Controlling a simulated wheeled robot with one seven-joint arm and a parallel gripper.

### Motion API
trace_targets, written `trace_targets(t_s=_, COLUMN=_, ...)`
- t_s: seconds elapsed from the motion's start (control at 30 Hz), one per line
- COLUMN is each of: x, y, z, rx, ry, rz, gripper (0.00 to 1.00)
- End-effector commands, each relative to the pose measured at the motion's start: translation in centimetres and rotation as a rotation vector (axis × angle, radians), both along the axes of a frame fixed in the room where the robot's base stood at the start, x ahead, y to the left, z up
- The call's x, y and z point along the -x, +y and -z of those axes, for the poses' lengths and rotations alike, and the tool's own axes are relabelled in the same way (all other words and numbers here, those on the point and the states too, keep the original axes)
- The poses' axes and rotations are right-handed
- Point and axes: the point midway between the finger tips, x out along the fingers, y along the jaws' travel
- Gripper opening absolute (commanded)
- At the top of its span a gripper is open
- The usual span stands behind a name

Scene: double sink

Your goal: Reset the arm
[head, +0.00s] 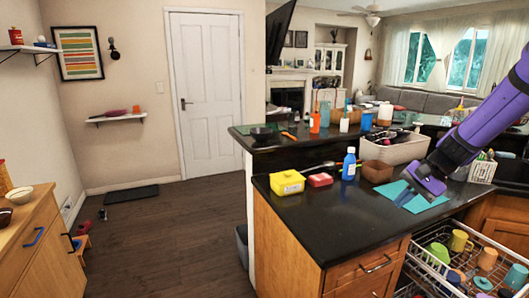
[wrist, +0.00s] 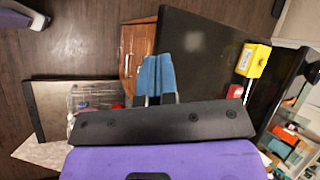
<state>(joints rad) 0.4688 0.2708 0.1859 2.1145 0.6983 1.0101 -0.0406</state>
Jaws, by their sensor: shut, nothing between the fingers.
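My purple arm (head: 480,125) reaches in from the right in the head view. My gripper (head: 404,198) points down over the right part of the black counter (head: 318,222), in front of a teal sheet (head: 425,203). In the wrist view, the blue fingers of my gripper (wrist: 156,76) are together with nothing held between them. The exact height of the fingertips above the counter is hard to tell.
A yellow box (head: 287,182), a red item (head: 320,180) and a blue bottle (head: 349,164) stand left of my gripper. A grey bin (head: 396,150) stands behind it. An open dishwasher rack (head: 440,265) with cups is below. The counter's front left is clear.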

Motion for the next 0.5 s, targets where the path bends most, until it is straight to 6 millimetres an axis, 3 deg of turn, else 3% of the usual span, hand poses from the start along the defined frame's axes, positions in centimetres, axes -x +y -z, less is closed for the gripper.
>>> trace_targets(t_s=0.2, x=4.8, y=2.4, z=-4.8, rx=0.169, ry=-0.089, rz=-0.13, gripper=0.0)
trace_targets(t_s=0.5, x=11.7, y=4.4, z=-9.6, rx=0.382, ry=-0.224, rz=-0.283, gripper=0.0)
